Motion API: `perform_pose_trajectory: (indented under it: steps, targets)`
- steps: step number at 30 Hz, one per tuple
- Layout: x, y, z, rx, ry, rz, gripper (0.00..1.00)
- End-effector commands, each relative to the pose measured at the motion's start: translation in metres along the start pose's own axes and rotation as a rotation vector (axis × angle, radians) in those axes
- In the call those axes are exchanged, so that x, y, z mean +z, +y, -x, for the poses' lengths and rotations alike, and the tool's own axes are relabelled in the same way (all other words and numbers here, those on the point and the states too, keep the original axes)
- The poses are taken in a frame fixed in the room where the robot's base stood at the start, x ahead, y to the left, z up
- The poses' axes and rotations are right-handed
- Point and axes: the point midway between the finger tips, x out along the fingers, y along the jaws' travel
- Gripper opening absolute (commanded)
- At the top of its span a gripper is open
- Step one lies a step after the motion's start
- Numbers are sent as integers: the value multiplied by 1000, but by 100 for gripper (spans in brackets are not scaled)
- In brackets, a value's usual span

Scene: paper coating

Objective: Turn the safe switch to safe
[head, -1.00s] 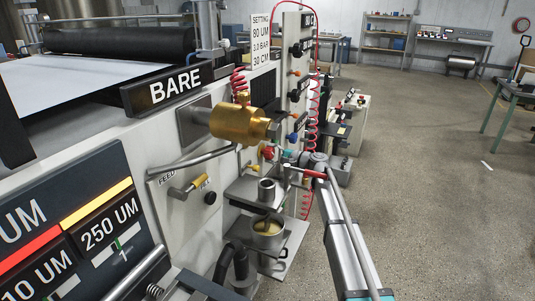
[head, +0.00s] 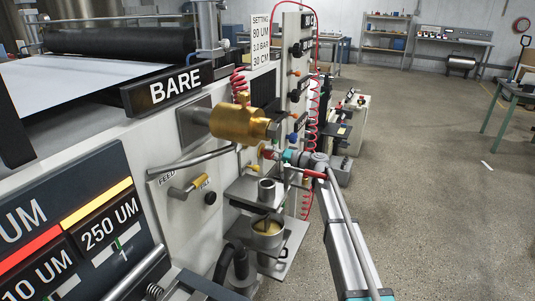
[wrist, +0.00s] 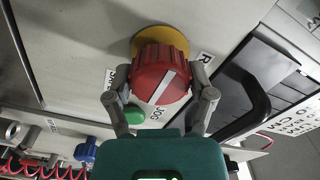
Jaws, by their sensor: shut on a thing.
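The safe switch is a red round knob (wrist: 160,76) with a white pointer line, set on a yellow round plate (wrist: 162,41) on a pale panel. In the wrist view the line runs slanted, its lower end near the label JOG (wrist: 157,113). A label (wrist: 110,79) at the left is partly hidden by a finger, and a label starting with R (wrist: 205,57) is at the right. My gripper (wrist: 161,80) is shut on the knob, one finger on each side. In the head view my gripper (head: 277,154) is small at the panel's side, below the brass cylinder (head: 240,122).
A green button (wrist: 134,114) is close to the left finger, and a blue knob (wrist: 85,152) is further left. A black handle (wrist: 248,95) stands out at the right. Below my gripper are a metal cup (head: 267,230) and shelf. Open floor (head: 430,200) lies to the right.

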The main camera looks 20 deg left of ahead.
Motion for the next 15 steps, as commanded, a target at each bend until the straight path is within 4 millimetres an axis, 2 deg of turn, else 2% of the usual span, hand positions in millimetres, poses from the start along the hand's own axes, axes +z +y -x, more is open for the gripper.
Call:
perform_pose_trajectory:
  steps: [15]
  targets:
    - [1, 1, 3, 6, -3, 46, 23]
